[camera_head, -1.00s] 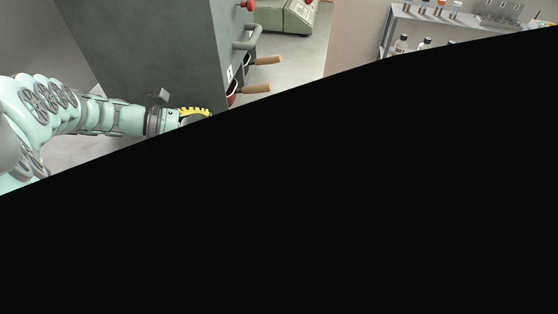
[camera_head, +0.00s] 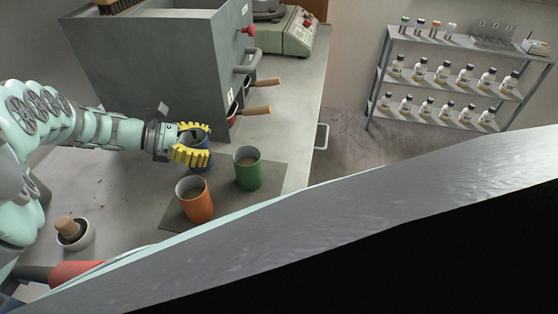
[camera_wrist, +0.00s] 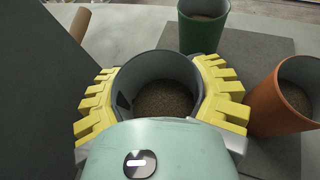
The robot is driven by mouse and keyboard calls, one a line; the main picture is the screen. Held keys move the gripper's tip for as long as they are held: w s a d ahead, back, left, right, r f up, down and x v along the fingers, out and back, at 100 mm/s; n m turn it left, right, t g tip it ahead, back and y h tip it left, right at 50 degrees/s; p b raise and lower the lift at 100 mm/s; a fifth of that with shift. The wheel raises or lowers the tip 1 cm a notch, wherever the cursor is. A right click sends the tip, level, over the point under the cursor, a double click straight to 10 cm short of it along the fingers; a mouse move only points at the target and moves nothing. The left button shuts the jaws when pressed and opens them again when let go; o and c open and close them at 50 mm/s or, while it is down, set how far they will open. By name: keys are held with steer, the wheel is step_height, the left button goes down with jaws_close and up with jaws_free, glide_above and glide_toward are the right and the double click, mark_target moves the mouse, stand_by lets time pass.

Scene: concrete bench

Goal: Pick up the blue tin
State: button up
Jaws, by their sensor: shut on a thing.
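The blue tin (camera_head: 199,158) stands upright at the back left of a dark mat, partly hidden by my gripper. In the wrist view its round open top (camera_wrist: 165,66) shows brown grounds inside. My gripper (camera_head: 193,145) has yellow ridged fingers, one on each side of the tin, and is shut on it. The fingers also show in the wrist view (camera_wrist: 166,95) against both sides of the tin. I cannot tell any gap between the tin and the mat.
A green tin (camera_head: 248,170) and an orange tin (camera_head: 196,203) stand close by on the dark mat (camera_head: 228,200).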

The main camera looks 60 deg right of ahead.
step_height(320, 180, up, 16)
steer(key=p, duration=0.4)
